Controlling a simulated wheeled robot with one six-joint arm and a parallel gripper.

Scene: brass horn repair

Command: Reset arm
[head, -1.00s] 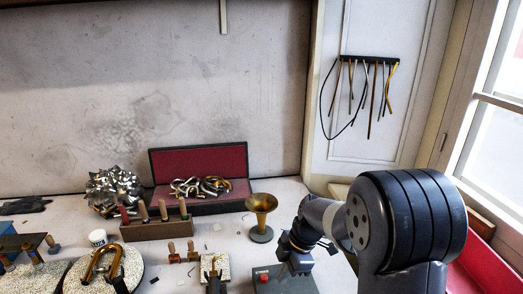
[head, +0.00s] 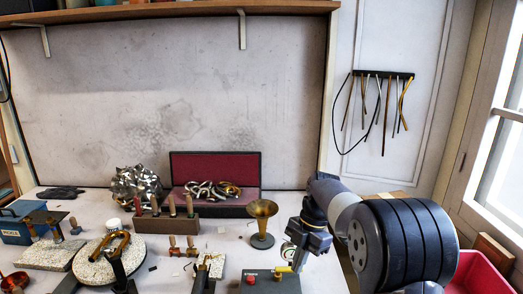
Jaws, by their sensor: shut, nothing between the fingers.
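My arm reaches in from the right side of the head view, bent at a large dark ribbed joint. My gripper (head: 291,262) hangs pointing down from its end, at the right of the bench. It is shut and empty, small in the picture, over the back right of a grey box with a red button (head: 262,281). I cannot tell its exact height above the box. A brass horn bell on a stand (head: 262,222) stands upright just left of the gripper, apart from it.
A red-lined open case (head: 215,164) holds metal pieces at the back. A wooden block with handled tools (head: 160,227) stands before it. A round speckled plate (head: 92,268) bears a brass tube. A red bin (head: 478,275) is at the right. Rods hang on the wall rack (head: 384,75).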

